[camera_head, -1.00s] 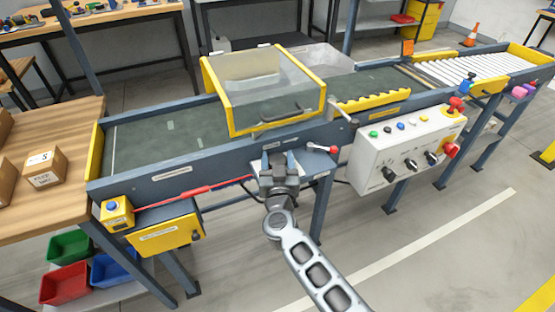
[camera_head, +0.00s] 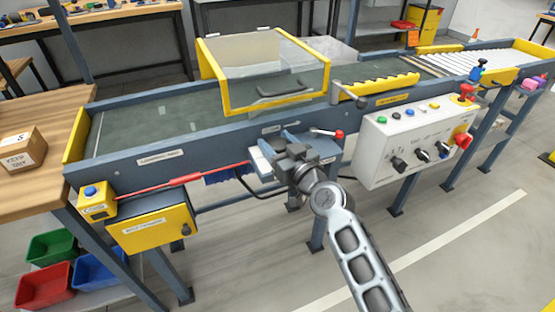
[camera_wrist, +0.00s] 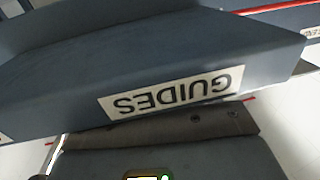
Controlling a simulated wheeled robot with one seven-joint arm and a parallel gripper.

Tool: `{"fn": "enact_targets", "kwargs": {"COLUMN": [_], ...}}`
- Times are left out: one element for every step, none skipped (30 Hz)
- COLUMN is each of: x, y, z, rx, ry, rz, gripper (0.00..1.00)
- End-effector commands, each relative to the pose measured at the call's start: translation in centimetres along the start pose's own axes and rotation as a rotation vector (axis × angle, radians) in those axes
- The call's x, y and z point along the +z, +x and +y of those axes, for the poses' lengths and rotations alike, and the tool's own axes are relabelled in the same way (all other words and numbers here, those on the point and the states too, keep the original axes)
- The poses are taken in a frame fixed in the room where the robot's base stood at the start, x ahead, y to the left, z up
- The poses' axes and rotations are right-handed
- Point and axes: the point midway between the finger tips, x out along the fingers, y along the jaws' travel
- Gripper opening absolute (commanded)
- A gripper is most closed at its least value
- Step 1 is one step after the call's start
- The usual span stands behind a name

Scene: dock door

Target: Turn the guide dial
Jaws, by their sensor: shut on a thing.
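The guide box, a blue-grey housing (camera_wrist: 150,70), fills the upper wrist view with a white GUIDES label (camera_wrist: 172,94) upside down on its face. In the head view my gripper (camera_head: 287,151) is at the conveyor's front side, up against this housing, beside a small lever with a red knob (camera_head: 338,134). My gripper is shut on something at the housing. The guide dial itself is hidden by the gripper in the head view and cannot be made out in the wrist view, so its angle cannot be told.
A white control panel (camera_head: 400,165) with knobs and buttons is right of my gripper. A yellow-framed clear hood (camera_head: 265,75) stands over the belt (camera_head: 150,128). The floor in front is open.

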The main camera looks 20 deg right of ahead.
Motion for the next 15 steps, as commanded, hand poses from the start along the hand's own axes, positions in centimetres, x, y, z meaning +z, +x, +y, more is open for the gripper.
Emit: {"fn": "enact_targets", "kwargs": {"x": [0.54,0.56,0.52,0.52,0.51,0.49,0.53,0.49,0.46,0.43,0.4,0.4,0.4,0.36,0.32], "y": [0.16,0.16,0.16,0.18,0.18,0.17,0.16,0.15,0.14,0.14,0.13,0.1,0.1,0.11,0.11], "z": [0.16,0.15,0.15,0.16,0.19,0.21,0.19,0.19,0.2,0.23,0.22,0.2,0.19,0.21,0.24], "rx": [-0.019,-0.033,-0.05,-0.064,-0.077,-0.095,-0.109,-0.122,-0.14,-0.154,-0.168,-0.187,-0.201,-0.214,-0.232], "ry": [-0.002,-0.001,-0.001,-0.001,-0.001,-0.001,-0.002,-0.002,-0.001,-0.001,-0.002,-0.002,-0.002,-0.001,-0.001], "rz": [0.012,0.011,0.011,0.01,0.01,0.01,0.009,0.009,0.01,0.009,0.009,0.008,0.007,0.008,0.008], "gripper": [0.28,0.28,0.28,0.28,0.28,0.28,0.28,0.28,0.28,0.28,0.28,0.28,0.28,0.28,0.28]}}
